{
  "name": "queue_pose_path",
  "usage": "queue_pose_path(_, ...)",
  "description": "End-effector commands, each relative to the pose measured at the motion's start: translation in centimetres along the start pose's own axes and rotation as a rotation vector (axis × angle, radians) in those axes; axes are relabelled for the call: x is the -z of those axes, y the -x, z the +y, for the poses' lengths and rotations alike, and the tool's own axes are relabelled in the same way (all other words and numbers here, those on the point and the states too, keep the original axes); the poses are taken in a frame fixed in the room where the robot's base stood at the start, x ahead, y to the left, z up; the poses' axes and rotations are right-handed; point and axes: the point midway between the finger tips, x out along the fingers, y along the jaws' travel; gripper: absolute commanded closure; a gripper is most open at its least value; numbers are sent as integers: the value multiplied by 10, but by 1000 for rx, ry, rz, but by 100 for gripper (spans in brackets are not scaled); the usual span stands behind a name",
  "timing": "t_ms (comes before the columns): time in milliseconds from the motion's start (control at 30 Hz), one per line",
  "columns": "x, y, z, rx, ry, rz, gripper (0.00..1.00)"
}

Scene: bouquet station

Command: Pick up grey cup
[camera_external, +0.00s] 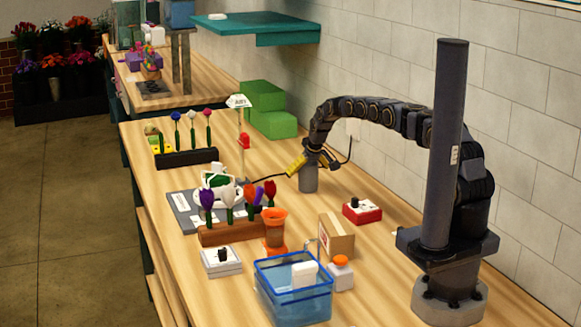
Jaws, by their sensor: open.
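The grey cup (308,181) stands upright on the wooden counter near the wall. It is a plain grey cylinder. My gripper (312,163) is over the cup, with its yellow-marked fingers spread near the cup's rim. The gripper is open. The fingers and wrist partly hide the cup's top, and I cannot tell whether a finger touches it.
Green blocks (268,110) stand behind the cup by the wall. A red box with a black knob (362,211) is nearer the camera. A flower rack (230,232), orange cup (274,228), cardboard box (337,236) and blue bin (292,290) crowd the front.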

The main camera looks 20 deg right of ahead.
Motion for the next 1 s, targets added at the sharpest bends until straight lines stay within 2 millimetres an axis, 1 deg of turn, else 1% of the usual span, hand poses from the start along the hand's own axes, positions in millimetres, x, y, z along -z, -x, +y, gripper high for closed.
queue_pose_path(33, 0, 0, 0, 0, 0, 0, 5)
queue_pose_path(67, 0, 0, 0, 0, 0, 0, 18)
queue_pose_path(100, 0, 0, 0, 0, 0, 0, 34)
queue_pose_path(133, 0, 0, 0, 0, 0, 0, 47)
queue_pose_path(167, 0, 0, 0, 0, 0, 0, 56)
queue_pose_path(233, 0, 0, 0, 0, 0, 0, 62)
queue_pose_path(300, 0, 0, 0, 0, 0, -1, 66)
queue_pose_path(633, 0, 0, 0, 0, 0, -1, 66)
queue_pose_path(767, 2, 5, 0, 0, 0, 1, 66)
queue_pose_path(867, 6, 13, 0, 0, 0, 3, 66)
queue_pose_path(1000, 14, 34, 0, -1, 0, 3, 66)
